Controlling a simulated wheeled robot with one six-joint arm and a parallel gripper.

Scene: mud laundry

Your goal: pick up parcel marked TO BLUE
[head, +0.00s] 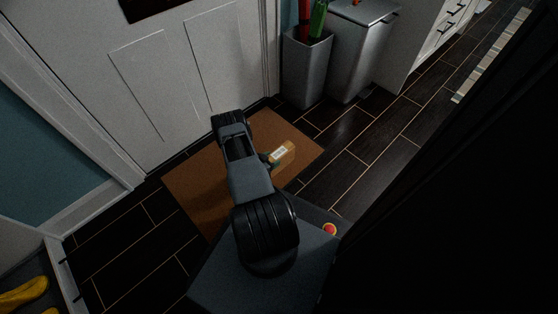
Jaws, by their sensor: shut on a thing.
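A small tan parcel (282,154) with a pale label shows just right of my arm, over the brown doormat. The label is too small to read. My gripper (268,158) is shut on the parcel's left end, mostly hidden behind my own arm. I cannot tell whether the parcel touches the mat or is held above it.
The brown doormat (200,192) lies before a white panelled door (180,75). A grey bin with umbrellas (306,68) and a lidded bin (358,50) stand at the back. Yellow boots (25,295) sit at lower left. Dark floor (365,140) is clear to the right.

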